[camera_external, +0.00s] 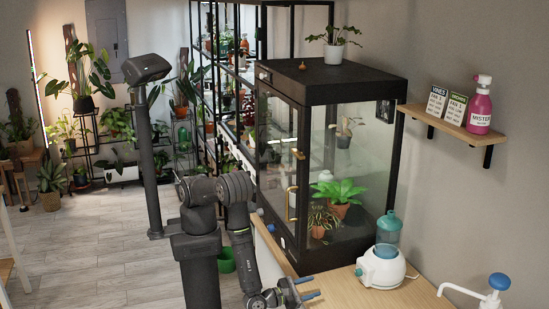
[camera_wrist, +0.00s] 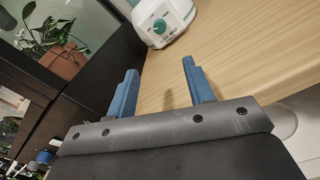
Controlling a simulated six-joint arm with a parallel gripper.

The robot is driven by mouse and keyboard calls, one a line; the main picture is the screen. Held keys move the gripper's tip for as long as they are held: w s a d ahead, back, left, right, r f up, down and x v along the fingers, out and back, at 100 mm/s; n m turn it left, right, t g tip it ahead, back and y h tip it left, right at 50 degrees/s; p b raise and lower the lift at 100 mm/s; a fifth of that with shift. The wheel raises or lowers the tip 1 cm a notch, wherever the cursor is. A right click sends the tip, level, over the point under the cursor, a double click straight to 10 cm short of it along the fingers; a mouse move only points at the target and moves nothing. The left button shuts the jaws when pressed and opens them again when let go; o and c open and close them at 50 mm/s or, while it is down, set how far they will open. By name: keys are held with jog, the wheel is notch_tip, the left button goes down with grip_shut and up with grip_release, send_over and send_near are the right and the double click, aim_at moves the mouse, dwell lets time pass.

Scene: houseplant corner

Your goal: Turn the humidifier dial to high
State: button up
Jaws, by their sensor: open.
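The black-framed glass cabinet (camera_external: 333,84) with potted plants stands behind and left of the humidifier. A wall shelf (camera_external: 455,128) holds a pink bottle and two cards. The wooden counter (camera_wrist: 235,45) is bare between my fingers and the humidifier.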

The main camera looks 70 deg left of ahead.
aim_at(356, 273)
jog(key=shift+w+r, duration=0.1)
jog(key=shift+r, duration=0.1)
jog(key=w, duration=1.7)
jog(key=shift+w+a, duration=0.2)
jog(key=shift+a, duration=0.15)
jog(key=c, duration=1)
jog(key=shift+m, duration=0.7)
jog(key=o, duration=1)
